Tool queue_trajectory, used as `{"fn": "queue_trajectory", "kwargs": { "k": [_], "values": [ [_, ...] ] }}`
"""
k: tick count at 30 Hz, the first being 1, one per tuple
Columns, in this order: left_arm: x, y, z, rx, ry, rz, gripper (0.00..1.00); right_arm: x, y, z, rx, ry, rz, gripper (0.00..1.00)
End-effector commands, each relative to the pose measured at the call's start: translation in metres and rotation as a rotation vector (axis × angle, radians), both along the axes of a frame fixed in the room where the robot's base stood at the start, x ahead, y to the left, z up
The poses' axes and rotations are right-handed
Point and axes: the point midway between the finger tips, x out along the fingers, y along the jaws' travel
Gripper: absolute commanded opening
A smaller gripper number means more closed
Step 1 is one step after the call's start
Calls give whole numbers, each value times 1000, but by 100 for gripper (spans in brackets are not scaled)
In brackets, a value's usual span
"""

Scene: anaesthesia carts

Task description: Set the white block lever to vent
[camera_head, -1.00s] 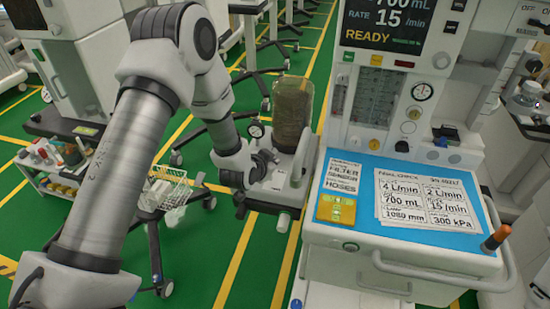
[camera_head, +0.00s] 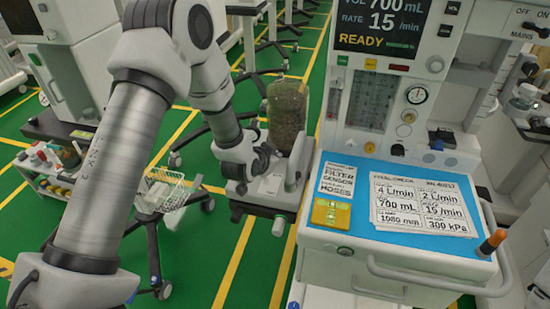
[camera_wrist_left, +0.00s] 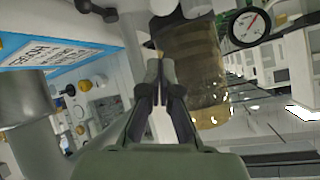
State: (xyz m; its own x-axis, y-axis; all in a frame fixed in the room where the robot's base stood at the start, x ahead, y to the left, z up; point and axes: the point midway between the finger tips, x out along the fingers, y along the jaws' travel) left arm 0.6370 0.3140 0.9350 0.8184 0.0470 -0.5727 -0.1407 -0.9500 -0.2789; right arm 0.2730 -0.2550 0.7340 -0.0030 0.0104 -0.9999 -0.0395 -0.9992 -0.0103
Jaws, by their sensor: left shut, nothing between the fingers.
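A white block (camera_head: 268,193) juts from the left side of the anaesthesia cart, below a brownish see-through canister (camera_head: 287,112). A white upright piece (camera_head: 298,160) stands at its right; I cannot tell whether this is the lever. My left gripper (camera_head: 270,158) is over the block, in front of the canister's foot, and its fingertips are hard to make out there. In the left wrist view the gripper (camera_wrist_left: 160,72) is shut and empty, its tips overlapping the canister (camera_wrist_left: 193,75) in the picture. The lever's setting cannot be read. My right gripper is out of view.
The cart's work surface (camera_head: 330,222) carries a blue sheet with printed cards and a yellow label. A round gauge (camera_wrist_left: 248,27) is close to the canister in the left wrist view. A wire basket (camera_head: 165,187) stands at the left.

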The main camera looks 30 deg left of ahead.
Motion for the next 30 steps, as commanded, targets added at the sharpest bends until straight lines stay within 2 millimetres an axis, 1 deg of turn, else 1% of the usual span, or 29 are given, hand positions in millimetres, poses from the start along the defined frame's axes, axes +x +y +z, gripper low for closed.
{"fn": "queue_trajectory", "kwargs": {
  "k": [1,3,6,9,14,27,29,30],
  "values": [
    [-12,-1,1,-1,-1,0,0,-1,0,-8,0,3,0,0],
    [-28,-2,8,-2,-2,1,0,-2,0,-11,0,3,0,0],
    [-47,-4,17,-1,-2,0,0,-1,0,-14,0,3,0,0],
    [-60,-4,23,-2,-1,1,0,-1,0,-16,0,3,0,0],
    [-68,-5,28,1,-2,0,0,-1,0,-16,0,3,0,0],
    [-68,-5,28,1,-2,-1,0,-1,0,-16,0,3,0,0],
    [-69,-5,24,1,5,-1,0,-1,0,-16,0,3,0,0],
    [-72,-5,17,2,20,-1,0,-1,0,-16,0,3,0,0]
  ]
}}
